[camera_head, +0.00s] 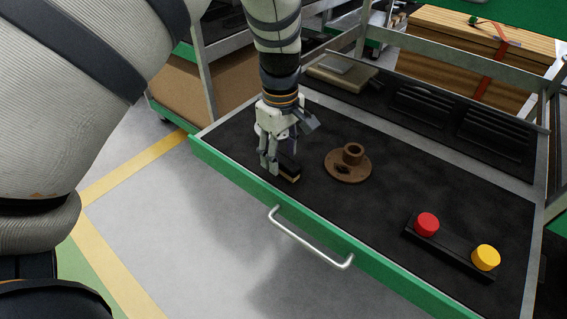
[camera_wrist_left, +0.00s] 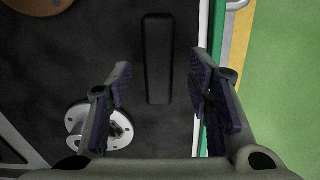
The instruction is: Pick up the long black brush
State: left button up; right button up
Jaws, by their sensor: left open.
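The long black brush (camera_head: 289,168) lies in the open drawer near its green front edge. In the head view my left gripper partly hides it, and a tan strip shows along its lower side. In the left wrist view the brush (camera_wrist_left: 158,58) is a plain dark bar running up the picture. My left gripper (camera_head: 275,160) points down over the brush. In the left wrist view the gripper (camera_wrist_left: 163,88) has its fingers spread, one on each side of the brush's line, with nothing between them held. I cannot tell the exact height above it. My right gripper is not in view.
A brown flanged part (camera_head: 348,166) lies right of the brush. A silver flange (camera_wrist_left: 100,126) sits partly behind one finger in the wrist view. A black bar with red and yellow knobs (camera_head: 452,249) lies at the right. The drawer's handle (camera_head: 308,240) sticks out in front.

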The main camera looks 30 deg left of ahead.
pick_arm(q)
notch_tip(320, 180, down, 2)
jog(key=shift+f, duration=0.2)
grip_shut()
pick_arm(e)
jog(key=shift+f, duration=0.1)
pick_arm(q)
jog(key=shift+w+r, duration=0.1)
jog(key=shift+r, duration=0.05)
jog(key=r, duration=0.4)
jog(key=shift+s+d+r+p, duration=0.25)
jog(key=shift+s+r+p, duration=0.1)
jog(key=shift+s, duration=0.05)
jog(key=s+d+r+p, duration=0.1)
jog(key=s+d+r, duration=0.1)
jog(key=s+r, duration=0.2)
jog(key=s+d+r+p, duration=0.2)
jog(key=s+d+r, duration=0.1)
jog(key=s, duration=0.5)
jog(key=shift+d+r, duration=0.25)
jog(key=shift+r, duration=0.35)
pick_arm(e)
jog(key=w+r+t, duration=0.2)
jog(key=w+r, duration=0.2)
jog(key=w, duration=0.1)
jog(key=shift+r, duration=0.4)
